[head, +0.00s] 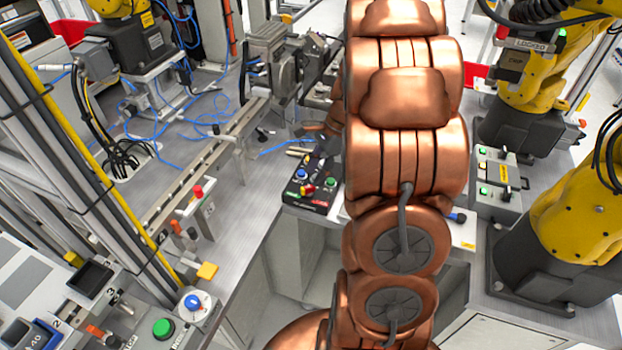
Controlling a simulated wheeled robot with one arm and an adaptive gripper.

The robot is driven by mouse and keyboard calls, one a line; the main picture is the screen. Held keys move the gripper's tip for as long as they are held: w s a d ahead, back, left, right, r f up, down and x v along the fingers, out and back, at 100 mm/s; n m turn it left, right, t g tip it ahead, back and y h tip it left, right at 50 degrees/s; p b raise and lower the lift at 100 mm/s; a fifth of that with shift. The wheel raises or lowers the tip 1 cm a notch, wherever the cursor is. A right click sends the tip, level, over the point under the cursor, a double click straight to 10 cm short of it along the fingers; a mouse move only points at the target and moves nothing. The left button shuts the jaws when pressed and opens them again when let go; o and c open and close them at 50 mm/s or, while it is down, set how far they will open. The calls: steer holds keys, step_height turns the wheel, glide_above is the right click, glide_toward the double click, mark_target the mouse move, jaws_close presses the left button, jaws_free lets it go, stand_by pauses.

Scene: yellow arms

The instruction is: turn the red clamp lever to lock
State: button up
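My copper arm fills the middle of the head view and hides what lies behind it. Part of my arm's far end, perhaps my gripper (318,128), shows at the arm's left edge; its fingers cannot be made out. I cannot tell for sure which part is the red clamp lever. A small upright red-topped piece (198,191) stands on a pale bracket by the rail at left. An orange-red piece (177,228) is just below it. Neither is touched by my arm.
A black control box (318,205) with coloured buttons sits left of my arm. A long metal rail (190,175) crosses the left bench. Blue cables (215,125) lie behind it. Yellow robot arms (575,225) stand at right. A grey button box (497,185) is beside them.

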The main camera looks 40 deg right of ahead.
mark_target(309, 186)
steer(key=shift+p+x, duration=0.5)
steer(key=shift+x, duration=1.65)
steer(key=shift+r, duration=0.1)
steer(key=shift+c, duration=0.4)
jaws_close()
